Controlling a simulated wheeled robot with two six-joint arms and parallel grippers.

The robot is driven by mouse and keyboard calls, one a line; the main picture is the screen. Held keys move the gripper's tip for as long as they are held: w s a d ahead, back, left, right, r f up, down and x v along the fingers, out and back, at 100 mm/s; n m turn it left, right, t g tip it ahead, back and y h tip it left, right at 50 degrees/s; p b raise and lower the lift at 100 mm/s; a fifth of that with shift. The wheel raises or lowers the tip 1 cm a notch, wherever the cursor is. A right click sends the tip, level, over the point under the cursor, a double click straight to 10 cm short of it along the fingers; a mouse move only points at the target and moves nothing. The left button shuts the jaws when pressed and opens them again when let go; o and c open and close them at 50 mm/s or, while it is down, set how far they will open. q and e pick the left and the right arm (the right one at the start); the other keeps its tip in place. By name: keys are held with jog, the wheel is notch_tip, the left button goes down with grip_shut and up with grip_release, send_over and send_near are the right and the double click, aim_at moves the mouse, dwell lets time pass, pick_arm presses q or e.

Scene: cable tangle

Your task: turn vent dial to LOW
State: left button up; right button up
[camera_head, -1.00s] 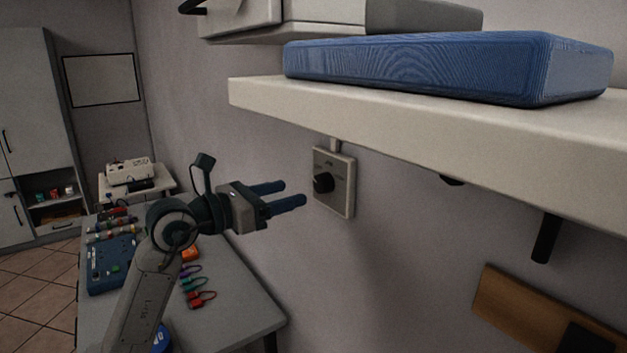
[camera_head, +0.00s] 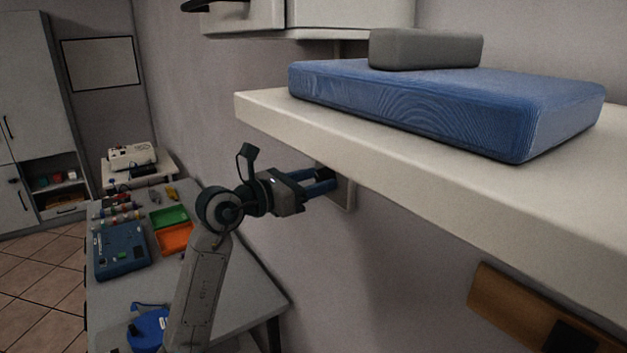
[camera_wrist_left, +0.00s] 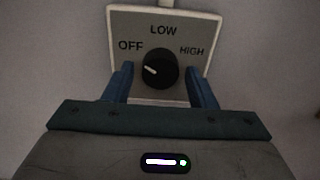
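The vent dial is a pale plate (camera_head: 349,195) on the wall below the shelf, mostly hidden behind my gripper in the head view. In the wrist view the plate (camera_wrist_left: 121,29) reads OFF at left, LOW at top and HIGH at right. Its round black knob (camera_wrist_left: 161,66) has a white mark pointing left, towards OFF. My left gripper (camera_head: 332,180) reaches to the plate. My right gripper is not in view.
A wooden block (camera_head: 510,310) is on the wall at lower right. A grey table (camera_head: 240,290) stands below left.

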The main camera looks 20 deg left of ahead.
pick_arm(q)
jog(key=c, duration=0.7)
jog(key=shift+f+m+b, duration=0.15)
jog(key=shift+m+b, duration=0.25)
jog(key=shift+b, duration=0.35)
jog(key=m+b, duration=0.8)
jog(key=b, duration=0.2)
jog(key=shift+m+b, duration=0.9)
jog(key=shift+m, duration=0.6)
